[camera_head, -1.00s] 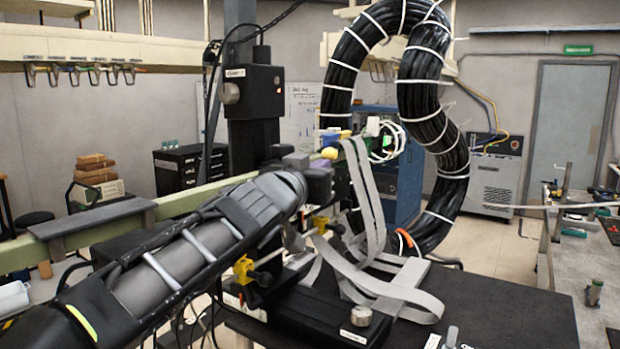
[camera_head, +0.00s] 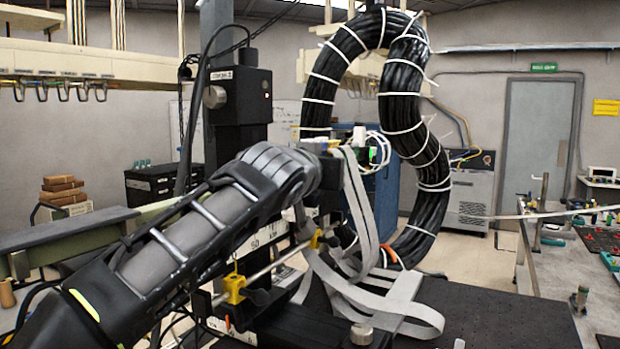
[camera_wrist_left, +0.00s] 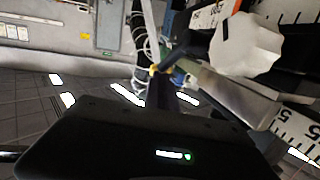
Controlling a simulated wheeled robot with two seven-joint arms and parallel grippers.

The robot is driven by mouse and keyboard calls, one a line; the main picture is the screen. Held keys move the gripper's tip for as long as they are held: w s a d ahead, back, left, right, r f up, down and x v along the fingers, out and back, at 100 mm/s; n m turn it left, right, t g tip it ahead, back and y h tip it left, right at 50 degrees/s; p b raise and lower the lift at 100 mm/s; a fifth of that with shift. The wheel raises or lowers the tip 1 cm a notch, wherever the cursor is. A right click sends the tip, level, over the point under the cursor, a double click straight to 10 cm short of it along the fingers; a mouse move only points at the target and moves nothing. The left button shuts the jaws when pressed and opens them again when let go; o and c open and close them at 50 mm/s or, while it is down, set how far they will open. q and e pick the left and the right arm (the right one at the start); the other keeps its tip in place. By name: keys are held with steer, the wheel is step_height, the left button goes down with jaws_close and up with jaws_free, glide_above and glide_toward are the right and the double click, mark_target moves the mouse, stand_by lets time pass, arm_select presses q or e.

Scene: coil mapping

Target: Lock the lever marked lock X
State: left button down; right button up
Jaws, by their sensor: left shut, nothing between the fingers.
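My left arm reaches in from the left in the head view, its wrist in front of the black stage with the tall column (camera_head: 238,115). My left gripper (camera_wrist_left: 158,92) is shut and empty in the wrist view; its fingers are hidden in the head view. A pale faceted knob (camera_wrist_left: 246,45) and a ruler scale (camera_wrist_left: 292,122) lie to its right there. In the head view, a yellow clamp piece (camera_head: 235,288) sits below my wrist. Silver knobs show on the base (camera_head: 361,333) and column (camera_head: 214,97). I cannot read which label is lock X.
A thick black cable bundle (camera_head: 402,95) loops behind the stage. Grey ribbon cables (camera_head: 385,299) drape over its right side. The black perforated tabletop (camera_head: 490,312) has bare room at right. A workbench (camera_head: 570,270) stands farther right.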

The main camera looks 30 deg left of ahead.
arm_select(q)
steer(key=shift+w+f+g, duration=0.2)
steer(key=shift+w+f, duration=0.1)
steer(key=shift+w, duration=0.3)
steer(key=shift+w+f+g, duration=0.2)
steer(key=shift+w+f, duration=0.05)
steer(key=shift+w, duration=0.3)
steer(key=shift+w+f+g, duration=0.2)
steer(key=shift+w+f, duration=0.1)
steer(key=shift+w, duration=0.3)
arm_select(e)
steer(key=shift+r, duration=0.15)
arm_select(q)
steer(key=shift+a, duration=0.1)
